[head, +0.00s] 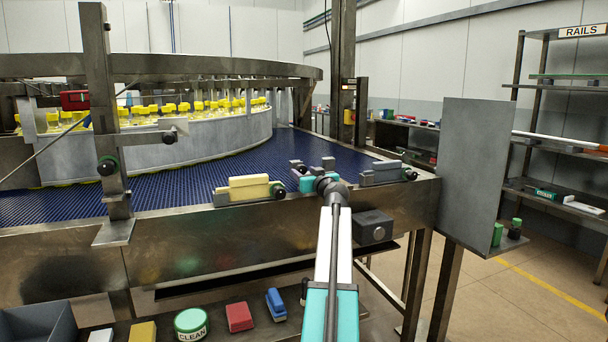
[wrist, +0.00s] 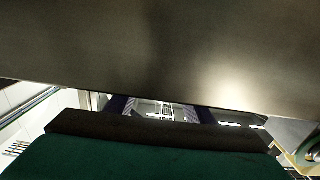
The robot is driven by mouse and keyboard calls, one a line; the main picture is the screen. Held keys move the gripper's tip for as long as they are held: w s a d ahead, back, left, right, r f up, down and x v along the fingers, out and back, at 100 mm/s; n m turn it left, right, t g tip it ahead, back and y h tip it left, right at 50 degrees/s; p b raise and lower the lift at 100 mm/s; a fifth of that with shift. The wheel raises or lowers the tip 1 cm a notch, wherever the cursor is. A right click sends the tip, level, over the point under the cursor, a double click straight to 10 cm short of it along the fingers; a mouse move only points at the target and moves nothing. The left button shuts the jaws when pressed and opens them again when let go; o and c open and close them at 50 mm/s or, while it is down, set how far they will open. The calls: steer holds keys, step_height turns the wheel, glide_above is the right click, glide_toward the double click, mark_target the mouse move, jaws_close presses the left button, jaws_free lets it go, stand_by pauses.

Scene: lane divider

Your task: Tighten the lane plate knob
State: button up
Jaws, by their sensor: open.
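No label marks the lane plate knob, so I cannot tell which knob it is. A black knob (head: 276,190) sits at the end of a yellow block (head: 248,188) on the conveyor's front rail. Another black knob (head: 410,174) is on a grey block (head: 381,174) to the right. My gripper (head: 313,165) is open over the rail between the two blocks, apart from both knobs. In the wrist view a metal surface fills the top; the gap between my fingers (wrist: 160,110) looks empty.
The blue conveyor belt (head: 190,190) curves behind the rail, with yellow-capped bottles (head: 180,108) farther back. A grey upright panel (head: 475,175) stands at right. A lower shelf holds a green CLEAN tin (head: 191,324) and coloured blocks. Floor is open at right.

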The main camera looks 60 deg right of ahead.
steer(key=shift+w+d, duration=0.15)
steer(key=shift+w, duration=0.1)
steer(key=c, duration=1.1)
steer(key=shift+o, duration=0.2)
steer(key=shift+m, duration=1.5)
